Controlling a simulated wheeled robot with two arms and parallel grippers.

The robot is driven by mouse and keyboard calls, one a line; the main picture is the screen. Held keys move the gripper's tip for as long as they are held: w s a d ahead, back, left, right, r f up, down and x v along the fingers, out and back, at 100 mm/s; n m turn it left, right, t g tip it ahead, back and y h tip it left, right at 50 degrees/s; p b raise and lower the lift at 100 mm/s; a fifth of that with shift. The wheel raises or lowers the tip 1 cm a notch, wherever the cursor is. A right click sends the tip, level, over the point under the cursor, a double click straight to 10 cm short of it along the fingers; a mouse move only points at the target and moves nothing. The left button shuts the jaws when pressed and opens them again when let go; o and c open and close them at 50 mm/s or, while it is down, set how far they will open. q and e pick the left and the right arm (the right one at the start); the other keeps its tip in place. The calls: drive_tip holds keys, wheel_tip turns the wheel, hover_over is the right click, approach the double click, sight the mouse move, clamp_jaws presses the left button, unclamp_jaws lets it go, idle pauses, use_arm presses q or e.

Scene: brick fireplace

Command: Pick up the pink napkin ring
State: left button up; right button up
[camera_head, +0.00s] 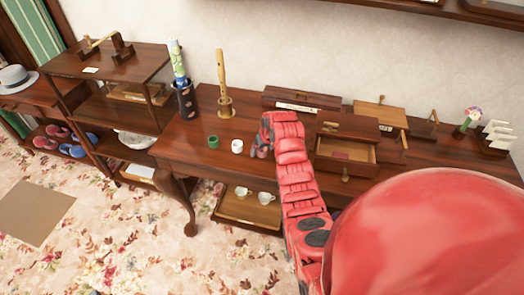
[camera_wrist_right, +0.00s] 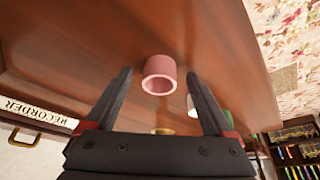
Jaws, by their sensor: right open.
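The pink napkin ring (camera_wrist_right: 159,76) stands on the brown wooden tabletop in the wrist view. It shows between and just beyond the two dark fingertips of my right gripper (camera_wrist_right: 160,80). The fingers are spread, and nothing is held. In the head view my right gripper (camera_head: 259,151) is low over the table, just right of a white ring (camera_head: 237,146). I cannot make out the pink ring there; the gripper seems to hide it. My left gripper is not in view.
A green ring (camera_head: 213,141) stands left of the white one. A recorder on a stand (camera_head: 224,100) rises behind them. An open drawer box (camera_head: 345,165) is right of my arm. The tabletop (camera_head: 185,150) left of the green ring is clear.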

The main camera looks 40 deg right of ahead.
clamp_jaws()
idle(0.3)
drive_tip(key=shift+r, duration=0.1)
